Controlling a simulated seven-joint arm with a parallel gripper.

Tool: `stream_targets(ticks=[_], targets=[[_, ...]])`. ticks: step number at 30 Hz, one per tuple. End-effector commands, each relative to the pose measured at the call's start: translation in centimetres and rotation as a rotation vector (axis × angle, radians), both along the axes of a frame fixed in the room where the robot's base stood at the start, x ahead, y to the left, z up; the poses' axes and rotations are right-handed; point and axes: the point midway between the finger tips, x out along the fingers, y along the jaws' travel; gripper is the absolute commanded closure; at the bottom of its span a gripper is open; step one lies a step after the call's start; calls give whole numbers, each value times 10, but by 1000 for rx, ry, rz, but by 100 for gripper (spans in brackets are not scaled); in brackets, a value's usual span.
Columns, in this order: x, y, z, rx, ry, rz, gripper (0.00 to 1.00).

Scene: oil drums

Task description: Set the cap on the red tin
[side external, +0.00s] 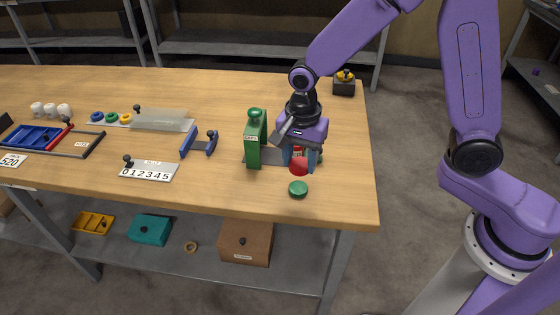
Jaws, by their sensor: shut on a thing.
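My gripper (300,158) points down over the right part of the bench, with its blue-grey fingers closed on a small red piece, which looks like the cap (297,150). The fingers hide much of it. The red tin (299,168) shows just below the fingertips. I cannot tell from this angle whether the cap touches the tin. A green round piece (298,188) lies on the bench just in front of the red tin. A green stand labelled CAPS (254,140) stands to the left of my gripper.
A grey plate (264,157) lies between the stand and my gripper. Blue upright pieces (188,142), a number plate (149,171) and a blue tray (33,138) are further left. A black box with a yellow top (344,83) is behind. The bench's front right is clear.

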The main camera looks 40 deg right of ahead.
Motion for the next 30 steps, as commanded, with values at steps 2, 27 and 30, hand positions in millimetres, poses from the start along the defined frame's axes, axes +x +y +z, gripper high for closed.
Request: stream_targets(ticks=[2,27,30], targets=[[-13,-6,7,1,-2,1,80],[62,-53,20,-1,1,-7,80],[86,-67,18,-1,1,-5,80]])
